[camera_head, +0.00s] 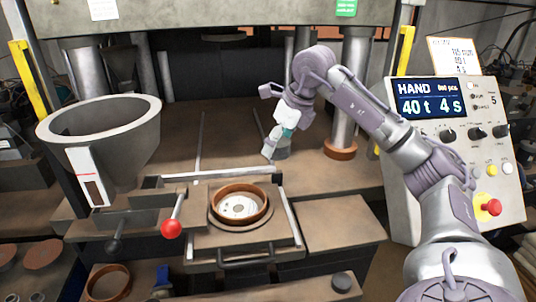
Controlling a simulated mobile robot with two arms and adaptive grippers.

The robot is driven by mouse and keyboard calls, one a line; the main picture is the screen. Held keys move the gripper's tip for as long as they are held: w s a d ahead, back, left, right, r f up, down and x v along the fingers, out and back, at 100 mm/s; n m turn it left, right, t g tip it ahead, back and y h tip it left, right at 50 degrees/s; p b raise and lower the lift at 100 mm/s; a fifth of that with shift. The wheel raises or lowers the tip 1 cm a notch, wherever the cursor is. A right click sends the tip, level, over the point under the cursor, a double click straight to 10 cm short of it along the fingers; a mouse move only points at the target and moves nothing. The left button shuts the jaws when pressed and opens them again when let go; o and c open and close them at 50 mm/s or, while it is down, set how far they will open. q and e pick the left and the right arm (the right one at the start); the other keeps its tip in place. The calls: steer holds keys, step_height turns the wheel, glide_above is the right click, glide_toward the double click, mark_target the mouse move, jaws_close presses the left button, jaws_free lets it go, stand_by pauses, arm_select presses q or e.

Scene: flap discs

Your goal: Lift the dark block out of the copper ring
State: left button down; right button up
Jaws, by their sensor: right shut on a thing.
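The copper ring (263,213) sits on the square plate of the press slide, low in the middle of the head view. Inside it lies a pale round disc (240,207) with small holes, and no dark block shows there. My right gripper (275,150) is behind and above the ring, pointing down over the brown press bed. It is shut on a small grey block (281,151), which I take to be the dark block; its outline is hard to separate from the fingers. My left gripper is not in view.
A grey hopper (100,137) stands at the left, with a red-knobbed lever (171,228) beside the slide. Press columns (351,95) rise behind. A control panel (447,112) stands at the right. Another copper ring (108,281) lies at the lower left. The bed's right side is clear.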

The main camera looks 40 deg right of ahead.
steer(key=shift+r, duration=0.1)
step_height(320, 180, up, 7)
steer(key=p, duration=0.7)
stand_by(0.5)
